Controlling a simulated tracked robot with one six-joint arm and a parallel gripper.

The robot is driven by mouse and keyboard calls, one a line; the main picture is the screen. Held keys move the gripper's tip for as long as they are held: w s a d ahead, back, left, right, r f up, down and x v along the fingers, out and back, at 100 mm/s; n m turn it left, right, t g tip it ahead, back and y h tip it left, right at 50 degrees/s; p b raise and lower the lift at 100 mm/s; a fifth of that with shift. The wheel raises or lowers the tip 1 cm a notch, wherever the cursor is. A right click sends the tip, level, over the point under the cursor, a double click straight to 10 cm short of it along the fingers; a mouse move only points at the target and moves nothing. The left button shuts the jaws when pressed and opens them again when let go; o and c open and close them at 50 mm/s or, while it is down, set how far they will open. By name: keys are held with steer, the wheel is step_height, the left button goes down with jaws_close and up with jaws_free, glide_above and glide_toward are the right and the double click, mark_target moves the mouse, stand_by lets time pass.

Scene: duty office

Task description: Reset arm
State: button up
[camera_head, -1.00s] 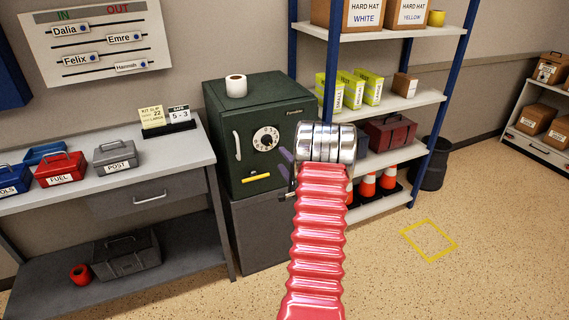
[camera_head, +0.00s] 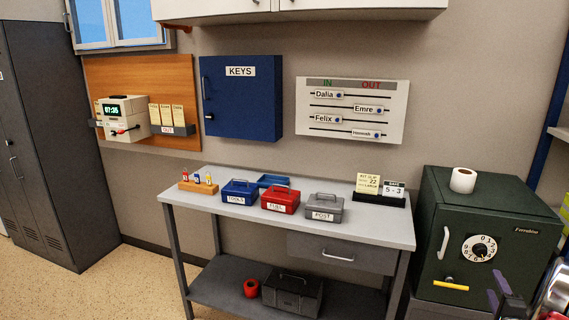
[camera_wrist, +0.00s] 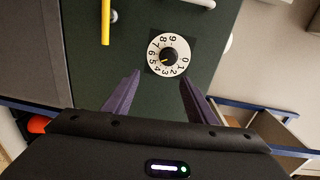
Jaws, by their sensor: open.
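My gripper (camera_wrist: 158,88) is open and empty in the wrist view, its two purple fingers spread apart. It faces the front of the dark green safe (camera_wrist: 100,85), with the white numbered dial (camera_wrist: 167,55) ahead of and between the fingers. No contact with the dial shows. In the head view my gripper (camera_head: 499,290) is at the lower right edge, only partly in frame, in front of the safe (camera_head: 500,210). The safe's dial (camera_head: 479,249), pale handle (camera_head: 443,242) and yellow bar (camera_head: 450,284) show there, and its door looks shut.
A grey workbench (camera_head: 240,215) left of the safe carries blue, red and grey boxes. A white roll (camera_head: 463,180) stands on the safe. A blue key cabinet (camera_head: 242,98) hangs on the wall. A dark locker (camera_head: 45,140) stands far left; floor (camera_head: 130,285) beside it is clear.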

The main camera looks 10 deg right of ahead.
steer(key=s+f+n+g, duration=0.3)
steer(key=s+f+g, duration=0.2)
steer(key=f, duration=0.5)
steer(key=s+a+n+g+y, duration=0.2)
steer(key=s+a+n+g, duration=0.1)
steer(key=s+a+g, duration=0.15)
steer(key=s+a+r+n+y, duration=0.2)
steer(key=a+r+n, duration=0.4)
steer(key=a, duration=1.3)
steer(key=s+a+r+n+y, duration=0.2)
steer(key=a+r+n, duration=0.4)
steer(key=a+r, duration=0.7)
steer(key=s+a+r+n+y, duration=0.3)
steer(key=a+r, duration=0.6)
steer(key=a, duration=1.6)
steer(key=s+n, duration=0.1)
steer(key=n, duration=0.1)
steer(key=shift+s+r+n, duration=0.15)
steer(key=shift+s+n, duration=0.1)
steer(key=shift+n, duration=0.15)
steer(key=shift+c, duration=0.6)
